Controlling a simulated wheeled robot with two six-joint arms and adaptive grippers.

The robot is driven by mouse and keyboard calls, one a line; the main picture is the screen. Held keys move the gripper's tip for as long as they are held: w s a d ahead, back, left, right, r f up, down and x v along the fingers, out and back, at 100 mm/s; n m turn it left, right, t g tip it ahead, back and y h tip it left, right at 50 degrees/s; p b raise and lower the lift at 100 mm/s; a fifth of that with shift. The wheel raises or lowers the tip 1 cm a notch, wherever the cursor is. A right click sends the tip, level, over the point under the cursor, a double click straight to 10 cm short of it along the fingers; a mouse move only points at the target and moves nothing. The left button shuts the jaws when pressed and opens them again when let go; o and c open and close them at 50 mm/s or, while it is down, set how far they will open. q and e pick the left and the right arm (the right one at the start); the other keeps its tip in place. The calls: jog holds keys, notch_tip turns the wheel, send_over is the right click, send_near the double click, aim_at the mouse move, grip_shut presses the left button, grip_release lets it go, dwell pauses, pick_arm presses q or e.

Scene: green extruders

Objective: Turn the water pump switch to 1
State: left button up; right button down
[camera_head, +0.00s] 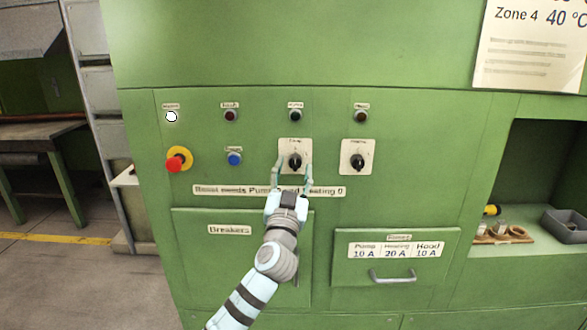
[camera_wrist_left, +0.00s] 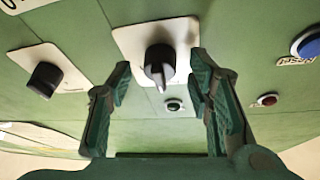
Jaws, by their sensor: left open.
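The pump switch (camera_head: 295,161) is a black rotary knob on a cream plate, on the green panel. It also shows in the left wrist view (camera_wrist_left: 158,66), with its pale pointer mark toward the bottom of that picture. My left gripper (camera_head: 292,172) is open, in front of the panel. Its two fingers stand on either side of the knob, just below it in the head view. In the left wrist view the fingers (camera_wrist_left: 160,78) flank the knob with a gap on each side. I cannot tell contact with the panel. My right gripper is not in view.
A similar heating knob (camera_head: 358,161) is to the right. A red emergency button (camera_head: 176,162) on a yellow ring and a blue button (camera_head: 235,158) are to the left. Small lamps line the row above. A drawer handle (camera_head: 392,276) sticks out at lower right.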

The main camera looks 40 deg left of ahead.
pick_arm(q)
jog(key=shift+w+a, duration=0.15)
jog(key=shift+w, duration=0.05)
jog(key=shift+c, duration=0.6)
grip_shut()
